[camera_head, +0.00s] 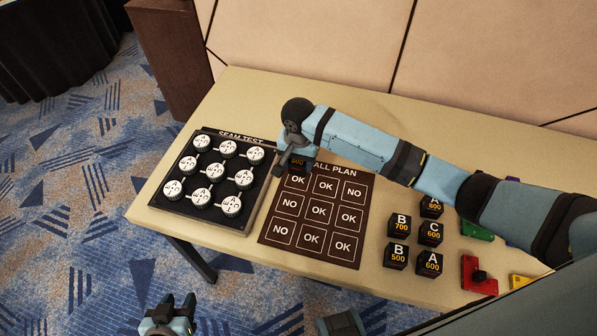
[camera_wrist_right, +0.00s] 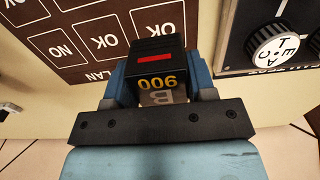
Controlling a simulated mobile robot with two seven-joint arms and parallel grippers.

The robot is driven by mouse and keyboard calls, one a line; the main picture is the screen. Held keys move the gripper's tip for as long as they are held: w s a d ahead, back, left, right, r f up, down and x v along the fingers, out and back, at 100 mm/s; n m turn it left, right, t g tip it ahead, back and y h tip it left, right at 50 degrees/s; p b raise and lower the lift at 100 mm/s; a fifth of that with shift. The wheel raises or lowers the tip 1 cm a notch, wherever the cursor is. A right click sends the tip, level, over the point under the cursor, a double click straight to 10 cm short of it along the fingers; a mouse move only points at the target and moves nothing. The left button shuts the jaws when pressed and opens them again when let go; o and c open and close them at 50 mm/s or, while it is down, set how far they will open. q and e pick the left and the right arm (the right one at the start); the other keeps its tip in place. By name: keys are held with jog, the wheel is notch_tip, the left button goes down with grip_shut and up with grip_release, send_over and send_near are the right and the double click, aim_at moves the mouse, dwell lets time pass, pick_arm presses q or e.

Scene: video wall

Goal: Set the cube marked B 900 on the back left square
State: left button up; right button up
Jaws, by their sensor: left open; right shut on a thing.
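The black cube marked B 900 (camera_wrist_right: 157,70) is between the fingers of my right gripper (camera_wrist_right: 158,85), which is shut on it. In the head view my right gripper (camera_head: 296,158) holds the cube (camera_head: 297,166) at the back left corner of the dark wall plan mat (camera_head: 271,228). The back left square (camera_head: 296,181), marked OK, is just in front of the cube and partly visible. Whether the cube touches the mat I cannot tell. My left gripper (camera_head: 168,318) is open and empty, low in the view off the table's front edge.
A black seam test box (camera_head: 262,185) with several white dials stands just left of the mat. Several lettered cubes (camera_head: 398,255) stand right of the mat. Red (camera_head: 478,275), green and yellow pieces lie farther right. My right arm crosses above the table's back.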

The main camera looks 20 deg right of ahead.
aim_at(299, 171)
notch_tip(299, 171, down, 5)
jog(key=shift+r, duration=0.2)
jog(key=shift+f, duration=0.1)
jog(key=o, duration=0.9)
jog(key=shift+f, duration=0.1)
jog(key=shift+o, duration=0.2)
jog(key=shift+r+b, duration=0.2)
jog(key=shift+b, duration=0.1)
notch_tip(299, 171, up, 12)
jog(key=shift+f+p, duration=0.1)
jog(key=shift+p, duration=0.65)
